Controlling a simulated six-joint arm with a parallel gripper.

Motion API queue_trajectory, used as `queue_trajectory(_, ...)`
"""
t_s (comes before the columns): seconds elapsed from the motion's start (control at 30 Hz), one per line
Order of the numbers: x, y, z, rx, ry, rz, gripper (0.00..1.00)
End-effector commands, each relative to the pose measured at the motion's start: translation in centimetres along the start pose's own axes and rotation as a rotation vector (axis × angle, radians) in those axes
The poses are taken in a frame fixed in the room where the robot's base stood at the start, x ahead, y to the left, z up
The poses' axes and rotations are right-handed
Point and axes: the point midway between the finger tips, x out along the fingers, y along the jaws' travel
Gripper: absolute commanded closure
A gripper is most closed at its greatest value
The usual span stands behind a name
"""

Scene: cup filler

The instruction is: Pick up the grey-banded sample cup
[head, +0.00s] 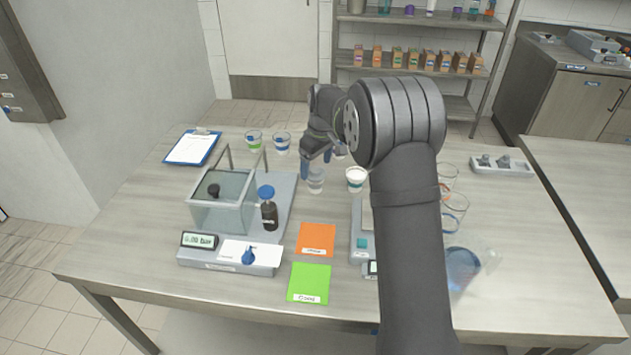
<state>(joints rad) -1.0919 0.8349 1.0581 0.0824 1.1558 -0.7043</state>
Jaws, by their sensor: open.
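My gripper (321,161) is open and points down, with one blue fingertip showing on the left and the other partly seen on the right. A clear cup (316,182) with a pale, greyish band stands on the table just below and in front of the fingers. It looks like the grey-banded sample cup, but the band is faint at this size. Its rim is close to the left fingertip, and I cannot tell if they touch. The fingers hold nothing that I can see.
A white-filled cup (356,180) stands close on the right. Green-banded (254,140) and blue-banded (282,143) cups stand behind left. Orange (316,239) and green (309,283) squares lie in front.

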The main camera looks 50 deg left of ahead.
Motion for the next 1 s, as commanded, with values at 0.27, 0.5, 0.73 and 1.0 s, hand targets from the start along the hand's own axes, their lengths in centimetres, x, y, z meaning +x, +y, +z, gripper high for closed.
queue_trajectory(0.27, 1.9, 0.1, 0.0, 0.000, 0.000, 0.000, 0.20)
queue_trajectory(0.5, 5.0, 0.8, -0.1, 0.000, -0.002, -0.001, 0.20)
queue_trajectory(0.73, 6.9, 0.8, -0.2, 0.000, 0.000, 0.001, 0.20)
queue_trajectory(1.0, 6.9, 0.8, -0.2, -0.001, 0.001, 0.001, 0.45)
